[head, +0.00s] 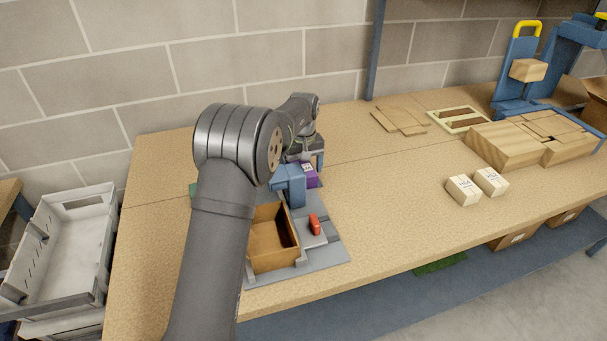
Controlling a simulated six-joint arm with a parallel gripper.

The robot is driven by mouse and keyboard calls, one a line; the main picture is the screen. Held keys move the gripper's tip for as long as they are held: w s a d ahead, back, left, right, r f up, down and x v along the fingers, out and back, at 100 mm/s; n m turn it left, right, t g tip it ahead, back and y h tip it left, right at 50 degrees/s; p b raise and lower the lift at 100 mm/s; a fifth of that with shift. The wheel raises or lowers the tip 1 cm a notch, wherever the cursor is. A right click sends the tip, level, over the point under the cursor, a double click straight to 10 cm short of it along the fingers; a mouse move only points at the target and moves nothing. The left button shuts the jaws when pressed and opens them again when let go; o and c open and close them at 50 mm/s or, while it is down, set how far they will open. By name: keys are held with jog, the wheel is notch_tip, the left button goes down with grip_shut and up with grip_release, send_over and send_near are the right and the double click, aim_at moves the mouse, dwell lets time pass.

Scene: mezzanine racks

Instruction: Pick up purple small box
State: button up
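The purple small box (312,181) stands at the back of a grey fixture on the workbench, beside a blue bracket (290,185). A pale patch shows on its upper part. My gripper (307,160) is at the box's top, at the end of my dark grey arm. The arm hides much of the gripper, and the fingers are small and partly covered. I cannot tell whether they touch the box or are closed on it. The box's left side is hidden by the blue bracket.
The grey fixture (325,252) also holds an open brown carton (266,262) and a red part (314,224). Two white boxes (463,190) and wooden blocks (505,147) are to the right. The middle of the bench (385,190) is clear. A block wall stands behind.

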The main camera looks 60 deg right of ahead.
jog(key=shift+f, duration=0.35)
jog(key=c, duration=1)
jog(key=shift+c, duration=0.6)
jog(key=shift+r, duration=0.15)
